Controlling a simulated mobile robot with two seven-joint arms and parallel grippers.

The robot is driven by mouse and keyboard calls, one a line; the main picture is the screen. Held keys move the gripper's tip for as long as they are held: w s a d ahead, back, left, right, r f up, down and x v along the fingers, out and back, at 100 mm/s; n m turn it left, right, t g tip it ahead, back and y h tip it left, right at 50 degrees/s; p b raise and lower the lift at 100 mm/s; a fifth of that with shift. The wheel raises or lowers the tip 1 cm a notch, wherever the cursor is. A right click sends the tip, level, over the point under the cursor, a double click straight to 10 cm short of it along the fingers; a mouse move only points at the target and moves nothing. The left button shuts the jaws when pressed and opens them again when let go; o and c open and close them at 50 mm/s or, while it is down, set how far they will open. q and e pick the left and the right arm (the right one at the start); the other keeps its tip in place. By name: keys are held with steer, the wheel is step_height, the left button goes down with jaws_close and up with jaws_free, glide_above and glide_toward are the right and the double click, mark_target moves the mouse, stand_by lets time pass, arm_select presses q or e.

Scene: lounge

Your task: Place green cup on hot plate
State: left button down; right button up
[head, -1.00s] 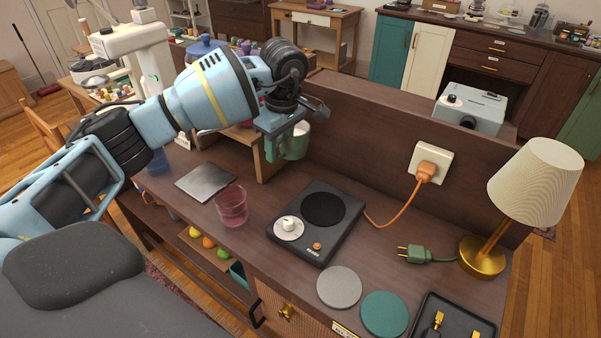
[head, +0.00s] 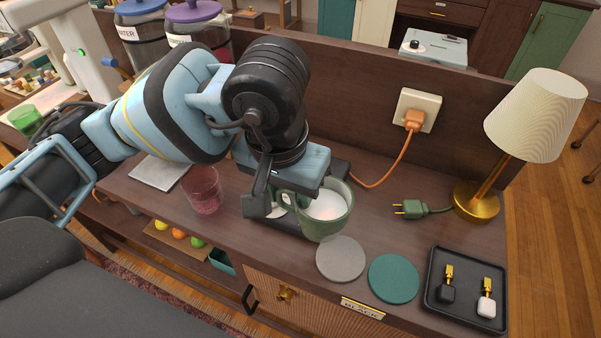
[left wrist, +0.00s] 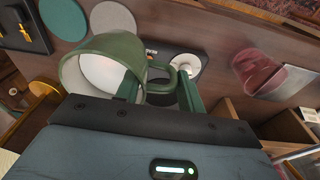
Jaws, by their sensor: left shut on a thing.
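The green cup (head: 327,212) hangs in my left gripper (head: 278,203), which is shut on its handle. The cup is upright, with something whitish showing inside it. In the left wrist view the cup (left wrist: 105,62) is at the left, and the green fingers of my left gripper (left wrist: 158,90) are on the handle. The black hot plate (head: 300,226) is mostly hidden behind the cup and my arm. Part of the hot plate with its pale knob (left wrist: 184,66) shows behind the cup in the left wrist view. The cup appears above the hot plate; the gap cannot be judged. My right gripper is not in view.
A pink glass (head: 203,190) stands left of the gripper. A grey coaster (head: 340,259) and a teal coaster (head: 394,278) lie in front. A lamp (head: 477,200), green plug (head: 411,209) and black tray (head: 464,310) are at the right. An orange cord runs to the wall socket (head: 418,106).

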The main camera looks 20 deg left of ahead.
arm_select(q)
steer(key=w+a, duration=0.2)
steer(key=w, duration=0.2)
steer(key=w+a+f+p, duration=0.1)
steer(key=w+a, duration=0.2)
steer(key=w, duration=0.2)
steer(key=w+a, duration=0.2)
steer(key=w, duration=0.2)
steer(key=shift+w+a+f, duration=0.2)
steer(key=shift+w, duration=0.15)
step_height(320, 180, down, 3)
steer(key=shift+s+f+m+p, duration=0.1)
steer(key=shift+f+m+p, duration=0.05)
steer(key=shift+m+p, duration=0.2)
steer(key=shift+f, duration=0.1)
steer(key=shift+f, duration=0.1)
steer(key=shift+f, duration=0.1)
steer(key=c, duration=0.9)
jaws_free()
steer(key=shift+o, duration=0.2)
